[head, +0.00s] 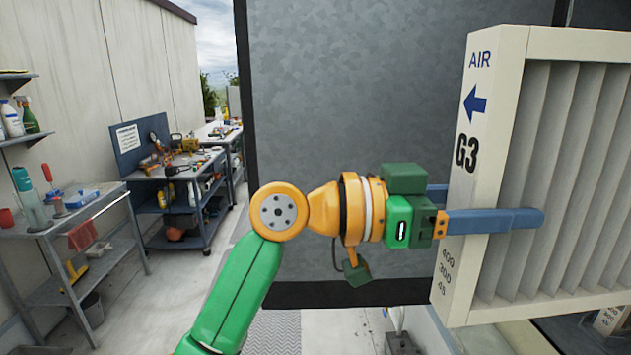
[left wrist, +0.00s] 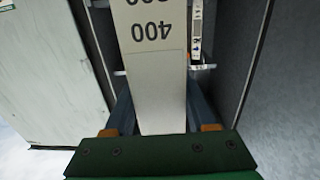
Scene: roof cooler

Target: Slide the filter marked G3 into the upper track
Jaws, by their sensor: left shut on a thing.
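The filter marked G3 (head: 489,215) is a pale frame with grey pleats at the right of the head view. Its edge reads AIR with a blue arrow pointing left, then G3, then small numbers. My left gripper (head: 490,221) is shut on this edge, one blue finger across the pleated face and the other mostly hidden behind. In the left wrist view the filter's edge (left wrist: 158,85), with an upside-down 400, sits between both fingers (left wrist: 160,115). The filter looks upright. The upper track cannot be made out. My right gripper is not in view.
A large grey metal panel (head: 330,100) stands behind my left arm. Part of another pale filter edge (head: 608,318) shows at the lower right. A grey bench (head: 75,225) and a tool table (head: 180,170) stand far left, with open floor before them.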

